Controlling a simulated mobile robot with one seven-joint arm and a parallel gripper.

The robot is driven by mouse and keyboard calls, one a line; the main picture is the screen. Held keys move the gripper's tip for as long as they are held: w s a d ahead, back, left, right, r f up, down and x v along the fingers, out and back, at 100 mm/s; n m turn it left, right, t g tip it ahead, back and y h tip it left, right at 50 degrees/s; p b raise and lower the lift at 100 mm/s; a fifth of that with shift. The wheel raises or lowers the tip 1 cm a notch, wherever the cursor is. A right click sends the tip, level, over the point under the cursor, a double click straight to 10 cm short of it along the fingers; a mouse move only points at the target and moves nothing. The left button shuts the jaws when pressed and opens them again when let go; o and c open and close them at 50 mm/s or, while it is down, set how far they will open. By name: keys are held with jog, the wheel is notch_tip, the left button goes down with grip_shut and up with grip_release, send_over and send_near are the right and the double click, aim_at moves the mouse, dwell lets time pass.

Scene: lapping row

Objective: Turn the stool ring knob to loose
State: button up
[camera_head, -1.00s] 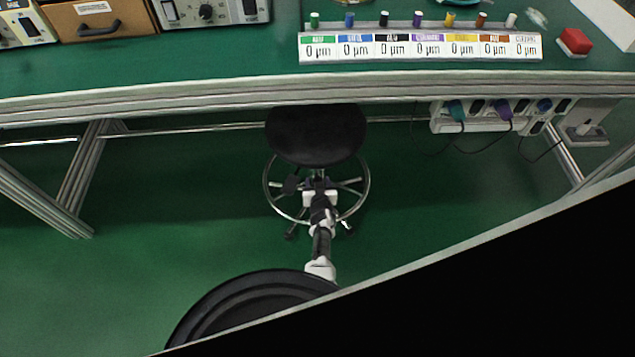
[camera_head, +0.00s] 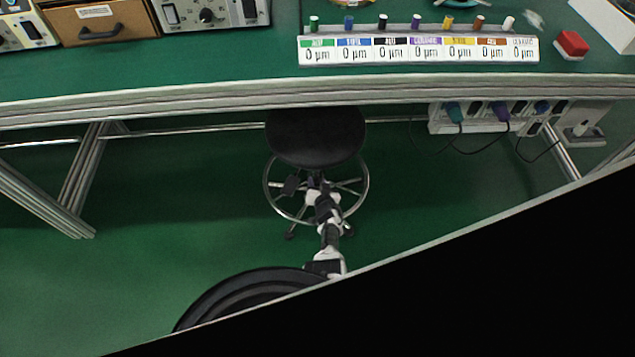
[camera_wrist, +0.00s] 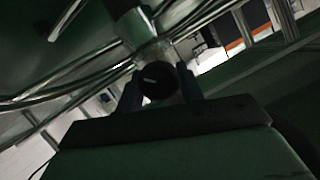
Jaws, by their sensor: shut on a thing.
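The stool ring knob (camera_wrist: 159,82) is a dark round knob with a short pale mark on its face, in the middle of the wrist view. The fingers of my gripper (camera_wrist: 160,88) stand on either side of it, shut on it. The knob sits by a pale metal post. In the head view, the stool has a black round seat (camera_head: 316,137) and a bright foot ring (camera_head: 267,188). My arm reaches in from below to the stool's column under the seat. The knob cannot be made out there.
The bench edge (camera_head: 220,105) runs above and behind the stool. Bench legs (camera_head: 80,180) stand to the left. A power strip (camera_head: 470,118) with hanging cables is at the right. Green floor is open on both sides of the stool.

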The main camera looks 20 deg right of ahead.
jog(key=m+t+y+b, duration=0.1)
jog(key=m+y, duration=0.1)
jog(key=m, duration=0.1)
jog(key=shift+d+f+b, duration=0.15)
jog(key=shift+b, duration=0.25)
jog(key=shift+m+t+y+b, duration=0.65)
jog(key=shift+m+b, duration=0.5)
jog(key=shift+m, duration=0.45)
jog(key=shift+w+r, duration=0.1)
jog(key=shift+r, duration=0.1)
jog(key=o, duration=1)
jog(key=shift+f, duration=0.1)
